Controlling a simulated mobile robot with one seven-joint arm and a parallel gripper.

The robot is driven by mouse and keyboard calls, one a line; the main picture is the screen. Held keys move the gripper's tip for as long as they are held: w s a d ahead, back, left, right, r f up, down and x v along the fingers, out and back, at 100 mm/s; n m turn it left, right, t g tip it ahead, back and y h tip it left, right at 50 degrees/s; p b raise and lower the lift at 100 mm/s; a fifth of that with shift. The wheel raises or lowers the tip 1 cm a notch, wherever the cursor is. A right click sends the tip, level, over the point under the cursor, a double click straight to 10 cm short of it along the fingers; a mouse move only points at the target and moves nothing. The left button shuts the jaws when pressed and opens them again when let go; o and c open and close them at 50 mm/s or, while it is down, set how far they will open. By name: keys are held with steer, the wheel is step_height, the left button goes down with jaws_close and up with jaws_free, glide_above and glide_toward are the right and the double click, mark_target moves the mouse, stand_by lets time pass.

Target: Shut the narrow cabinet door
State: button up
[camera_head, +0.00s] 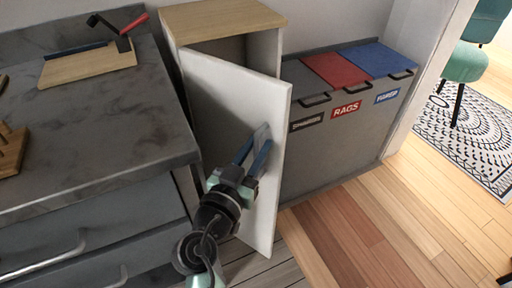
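The narrow cabinet (222,21) has a light wood top and white sides. Its tall white door (215,100) is swung partly open, with its free edge toward me and to the right, and a dark gap shows behind its top edge. My gripper (256,146) is in front of the door's outer face, near the free edge. Its two bluish fingers are apart with nothing between them. I cannot tell whether the fingertips touch the door. The arm hides part of the door's lower half.
A grey counter (90,130) with drawers stands close on the left, holding a board (88,66) with tools. A grey bin unit (340,138) with red and blue lids and labels stands to the right. Wooden floor (400,230) is clear at lower right.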

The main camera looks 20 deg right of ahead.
jaws_close()
stand_by(1.4)
